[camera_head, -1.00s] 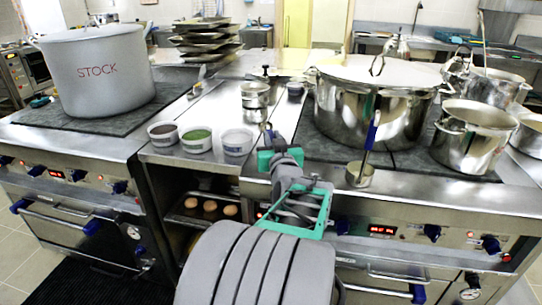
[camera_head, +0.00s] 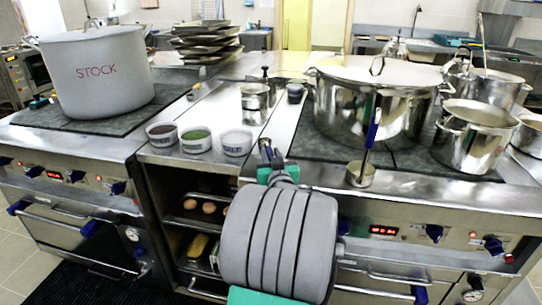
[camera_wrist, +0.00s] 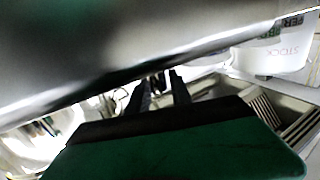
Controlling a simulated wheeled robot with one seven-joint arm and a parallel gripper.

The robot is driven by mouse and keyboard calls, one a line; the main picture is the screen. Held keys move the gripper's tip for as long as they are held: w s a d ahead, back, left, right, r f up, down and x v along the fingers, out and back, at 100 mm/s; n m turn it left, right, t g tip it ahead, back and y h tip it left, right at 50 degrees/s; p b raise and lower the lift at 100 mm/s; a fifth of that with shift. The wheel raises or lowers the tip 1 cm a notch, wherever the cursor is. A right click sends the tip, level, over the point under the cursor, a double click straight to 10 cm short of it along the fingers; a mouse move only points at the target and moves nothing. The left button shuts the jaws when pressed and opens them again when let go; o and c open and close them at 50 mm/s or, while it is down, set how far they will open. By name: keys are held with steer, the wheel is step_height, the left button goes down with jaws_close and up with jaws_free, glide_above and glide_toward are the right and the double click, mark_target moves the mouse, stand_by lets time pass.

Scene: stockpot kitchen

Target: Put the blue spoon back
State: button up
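A spoon or ladle with a blue handle (camera_head: 373,130) stands tilted in a small metal cup (camera_head: 361,175) at the counter's front edge, right of my arm; its lower end is hidden in the cup. In the head view, my gripper is mostly hidden behind my arm, near a small blue-grey piece (camera_head: 267,150) by the counter edge; I cannot tell whether that piece is part of me. In the wrist view, the two dark fingers of my gripper (camera_wrist: 160,85) stand apart with a gap between them. Nothing held shows clearly there.
A large lidded pot (camera_head: 365,105) stands behind the blue handle, with a smaller pot (camera_head: 474,138) to its right. A grey STOCK pot (camera_head: 100,75) stands at left. Three small tubs (camera_head: 196,141) sit on the middle counter. Open shelves (camera_head: 190,222) below hold food.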

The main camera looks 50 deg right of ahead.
steer(key=shift+o, duration=1.2)
steer(key=shift+r, duration=0.15)
steer(key=v, duration=1.2)
steer(key=w+a+f+n+g+y, duration=0.1)
steer(key=w+a+f+n+y, duration=0.2)
steer(key=w+a+f+y, duration=0.65)
steer(key=w+a+f+n+g+y, duration=0.2)
steer(key=w+a+n, duration=0.2)
steer(key=a, duration=1)
steer(key=s+a+f+n+g, duration=0.1)
steer(key=s+a+g, duration=0.2)
steer(key=s+a, duration=0.2)
steer(key=s+a+f+g+y, duration=0.1)
steer(key=s+a+g, duration=0.3)
steer(key=a, duration=0.7)
steer(key=shift+s+f+n+g+b, duration=0.3)
steer(key=shift+s+f+n+b, duration=0.1)
steer(key=shift+s+f, duration=0.5)
steer(key=shift+r, duration=0.1)
